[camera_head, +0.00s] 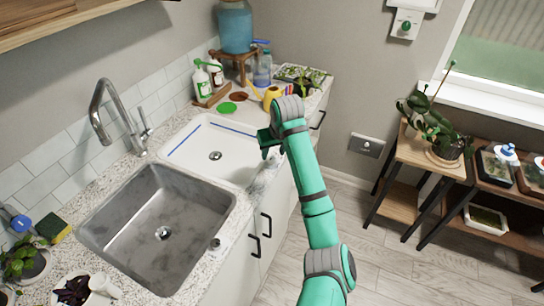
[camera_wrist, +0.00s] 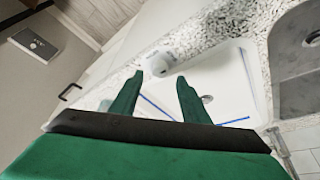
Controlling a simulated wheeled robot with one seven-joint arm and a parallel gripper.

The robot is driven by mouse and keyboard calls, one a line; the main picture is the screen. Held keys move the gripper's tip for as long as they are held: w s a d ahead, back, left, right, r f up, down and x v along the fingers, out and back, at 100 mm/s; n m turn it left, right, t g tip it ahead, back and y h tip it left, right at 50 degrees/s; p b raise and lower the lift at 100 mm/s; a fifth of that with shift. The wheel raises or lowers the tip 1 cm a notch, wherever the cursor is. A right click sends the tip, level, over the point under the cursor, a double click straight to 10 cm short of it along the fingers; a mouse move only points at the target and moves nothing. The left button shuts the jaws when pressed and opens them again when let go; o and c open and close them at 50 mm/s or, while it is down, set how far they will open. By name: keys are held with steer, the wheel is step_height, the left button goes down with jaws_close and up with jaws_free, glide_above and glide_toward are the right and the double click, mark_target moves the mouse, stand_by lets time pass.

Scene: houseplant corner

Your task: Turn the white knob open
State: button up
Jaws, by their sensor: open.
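My gripper (camera_head: 266,143) is open and empty above the front edge of the counter, beside the white sink basin (camera_head: 198,164). In the wrist view, its two green fingers (camera_wrist: 160,79) are spread apart. A small, rounded, whitish object (camera_wrist: 158,63) shows just past the fingertips, near the counter edge; I cannot tell whether it is a knob. No white knob is clearly visible.
A steel sink (camera_head: 163,232) and faucet (camera_head: 108,112) are at the left. Bottles (camera_head: 208,78), a yellow watering can (camera_head: 271,97) and a blue tank (camera_head: 235,26) stand at the back of the counter. Plant shelves (camera_head: 408,152) are at the right, with open floor (camera_head: 380,270) before them.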

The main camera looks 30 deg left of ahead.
mark_target(271, 158)
steer(key=shift+x, duration=2)
steer(key=c, duration=1.1)
steer(key=shift+o, duration=0.2)
